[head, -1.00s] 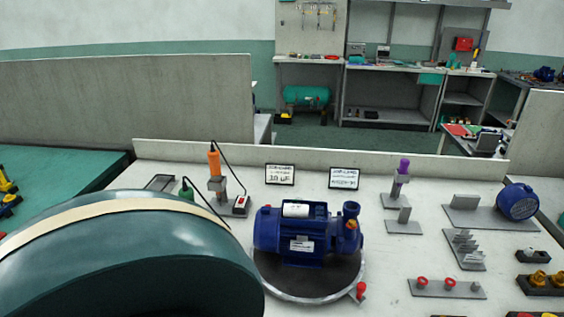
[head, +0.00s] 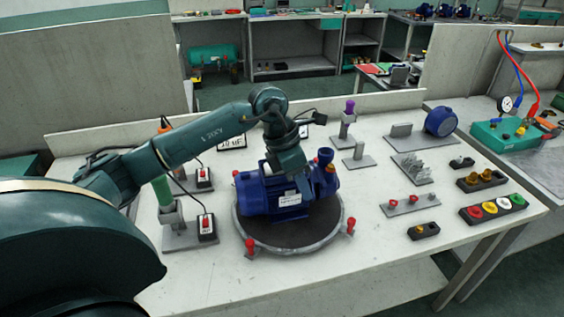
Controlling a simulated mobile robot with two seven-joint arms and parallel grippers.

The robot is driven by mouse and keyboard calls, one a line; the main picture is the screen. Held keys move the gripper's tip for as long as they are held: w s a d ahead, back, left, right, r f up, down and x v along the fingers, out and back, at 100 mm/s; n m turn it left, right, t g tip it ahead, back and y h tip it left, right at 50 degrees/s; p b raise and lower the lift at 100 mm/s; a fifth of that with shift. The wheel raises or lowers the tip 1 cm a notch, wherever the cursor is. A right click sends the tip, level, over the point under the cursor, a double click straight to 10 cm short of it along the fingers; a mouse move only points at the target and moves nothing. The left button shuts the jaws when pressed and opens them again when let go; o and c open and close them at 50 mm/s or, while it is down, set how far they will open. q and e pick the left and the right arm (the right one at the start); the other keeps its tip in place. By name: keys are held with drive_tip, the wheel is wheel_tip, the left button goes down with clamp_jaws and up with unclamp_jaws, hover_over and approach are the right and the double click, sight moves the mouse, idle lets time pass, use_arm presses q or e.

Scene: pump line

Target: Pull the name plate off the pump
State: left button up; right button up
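The blue pump (head: 258,197) stands on a round dark turntable (head: 290,236) on the white bench. A small white plate (head: 289,199) shows on the pump's near side, apparently its name plate. My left arm reaches in from the left, and my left gripper (head: 301,187) points down over the pump's top, close to the white plate. The gripper hides part of the pump's top. Its fingertips are too small and dark to tell whether they are open or touch anything. My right gripper is not in view.
Red-topped knobs (head: 350,227) stand around the turntable's rim. A green-handled tool in a stand (head: 164,192) is left of it. A stand with a purple-topped tool (head: 349,112), a spiked rack (head: 411,167) and a coloured button strip (head: 492,208) are to the right.

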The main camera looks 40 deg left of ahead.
sight(287, 191)
use_arm(q)
drive_tip(key=a+y, duration=0.1)
drive_tip(key=a, duration=0.1)
drive_tip(key=a+r+y, duration=0.1)
drive_tip(key=w+a+r, duration=0.1)
drive_tip(key=a, duration=0.1)
drive_tip(key=shift+a+r+y, duration=0.1)
drive_tip(key=shift+a+y, duration=0.25)
drive_tip(key=shift+y, duration=0.05)
drive_tip(key=shift+w+d+f+b, duration=0.1)
drive_tip(key=shift+d+f+b, duration=0.05)
drive_tip(key=shift+f+b, duration=0.6)
drive_tip(key=shift+w+f, duration=0.1)
drive_tip(key=shift+f, duration=0.6)
drive_tip(key=shift+w+d+f+b, duration=0.15)
drive_tip(key=shift+d+f+b, duration=0.05)
drive_tip(key=shift+f+b, duration=0.7)
drive_tip(key=shift+f, duration=0.1)
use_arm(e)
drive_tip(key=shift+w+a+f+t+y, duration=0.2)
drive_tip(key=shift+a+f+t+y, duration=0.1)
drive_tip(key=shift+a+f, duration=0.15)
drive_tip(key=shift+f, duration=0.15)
